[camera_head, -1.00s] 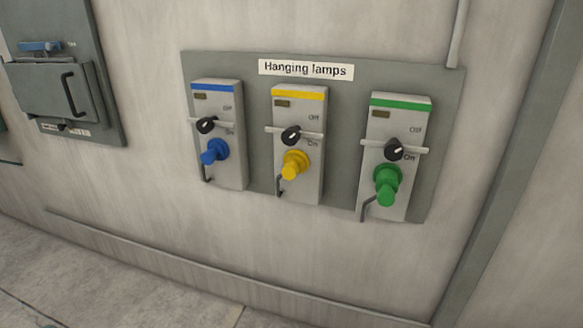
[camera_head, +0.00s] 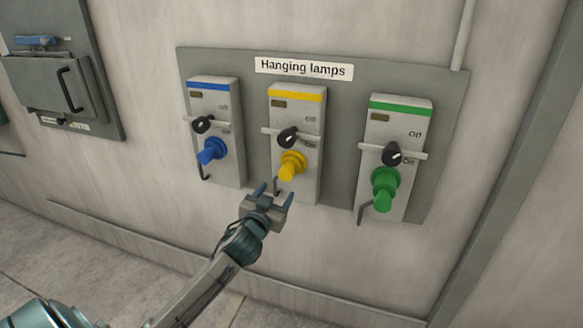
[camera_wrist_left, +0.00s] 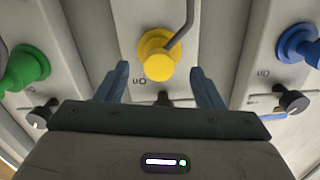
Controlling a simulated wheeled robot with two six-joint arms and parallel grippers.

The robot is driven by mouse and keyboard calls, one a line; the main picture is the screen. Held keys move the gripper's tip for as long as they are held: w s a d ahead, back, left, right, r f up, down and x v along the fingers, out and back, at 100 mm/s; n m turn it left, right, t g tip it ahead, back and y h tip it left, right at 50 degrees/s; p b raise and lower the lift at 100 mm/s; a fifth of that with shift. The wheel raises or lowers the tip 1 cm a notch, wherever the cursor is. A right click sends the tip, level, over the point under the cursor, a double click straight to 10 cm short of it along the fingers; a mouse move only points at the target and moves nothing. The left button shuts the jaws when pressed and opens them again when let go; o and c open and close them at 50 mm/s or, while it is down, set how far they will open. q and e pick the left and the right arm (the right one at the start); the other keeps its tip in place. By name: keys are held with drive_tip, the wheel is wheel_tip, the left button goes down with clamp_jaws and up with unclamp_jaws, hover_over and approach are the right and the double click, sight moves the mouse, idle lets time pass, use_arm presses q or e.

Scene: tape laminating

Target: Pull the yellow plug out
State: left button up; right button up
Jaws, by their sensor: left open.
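The yellow plug (camera_head: 291,166) sits in the socket of the middle switch box (camera_head: 299,110), which has a yellow stripe. My left gripper (camera_head: 274,192) is open and empty, just below and slightly left of the yellow plug in the head view, apart from it. In the left wrist view the yellow plug (camera_wrist_left: 158,56) shows beyond and between the two open fingers (camera_wrist_left: 160,82). A grey bent lever (camera_wrist_left: 182,25) passes close by the plug there. My right gripper is in neither view.
A blue plug (camera_head: 211,151) is in the left box and a green plug (camera_head: 384,188) in the right box. Black knobs (camera_head: 287,137) sit above the plugs. A grey cabinet (camera_head: 62,85) hangs at the far left. The wall below the panel is clear.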

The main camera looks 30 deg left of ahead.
sight(289, 169)
use_arm(q)
drive_tip(key=shift+t, duration=0.3)
drive_tip(key=p+x, duration=0.1)
drive_tip(key=x, duration=0.2)
drive_tip(key=r+p+x, duration=0.1)
drive_tip(key=x, duration=0.3)
drive_tip(key=p+x, duration=0.1)
drive_tip(key=x, duration=0.2)
drive_tip(key=shift+w+r, duration=0.3)
drive_tip(key=shift+r, duration=0.05)
